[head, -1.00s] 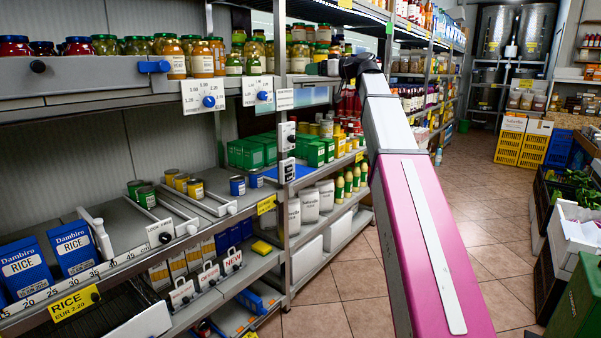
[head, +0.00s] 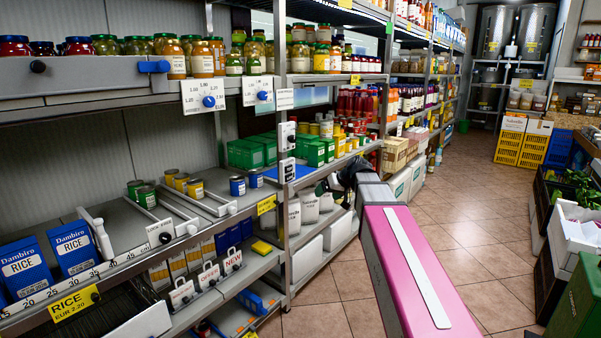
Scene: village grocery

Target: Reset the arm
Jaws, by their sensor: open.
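My arm comes in from the lower right, with a pink upper link and a grey link beyond it. My gripper (head: 324,187) is small and dark at the far end of the arm, in front of the lower shelves of the middle rack. It is open, and I see nothing held in it. Its fingers are small and partly lost against the shelf goods, and part of the wrist is hidden behind my grey link.
A rack at left holds jars (head: 170,50), tins (head: 180,182) and blue rice boxes (head: 75,249). White tubs (head: 310,207) stand on a lower shelf near my gripper. Produce crates (head: 570,235) line the right side. The tiled aisle floor (head: 465,235) is clear.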

